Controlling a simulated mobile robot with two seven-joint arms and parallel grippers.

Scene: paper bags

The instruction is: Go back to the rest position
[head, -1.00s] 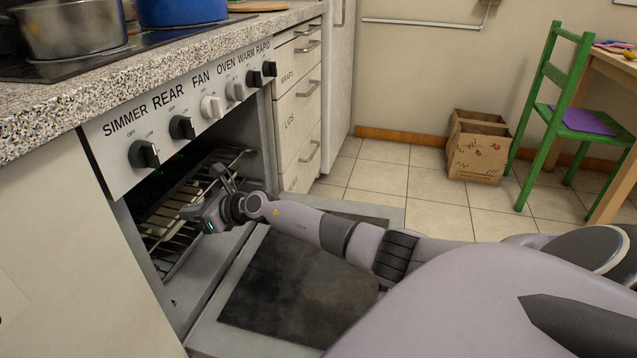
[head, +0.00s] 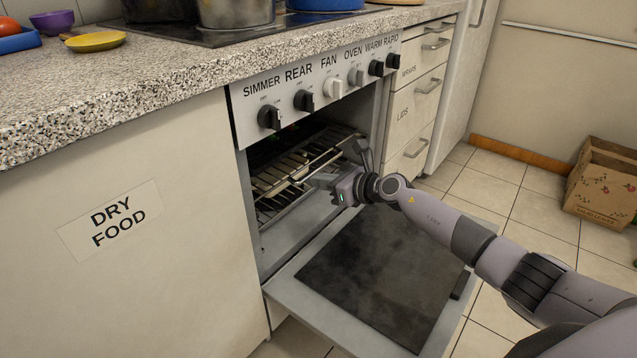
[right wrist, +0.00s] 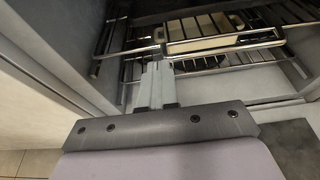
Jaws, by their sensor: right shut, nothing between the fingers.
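My right gripper (head: 338,166) is at the mouth of the open oven (head: 250,200), in front of its wire racks (head: 300,180). In the right wrist view its fingers (right wrist: 156,85) are closed together and empty, pointing at the rack (right wrist: 225,42). I cannot tell whether the fingertips touch the rack. My right arm reaches in from the lower right of the head view, above the lowered oven door (head: 375,280). My left gripper is not in view.
The counter (head: 150,85) above holds pots (head: 235,12), a yellow plate (head: 95,41) and a purple bowl (head: 52,22). A cupboard marked DRY FOOD (head: 110,260) stands left of the oven. Drawers (head: 410,110) are to its right.

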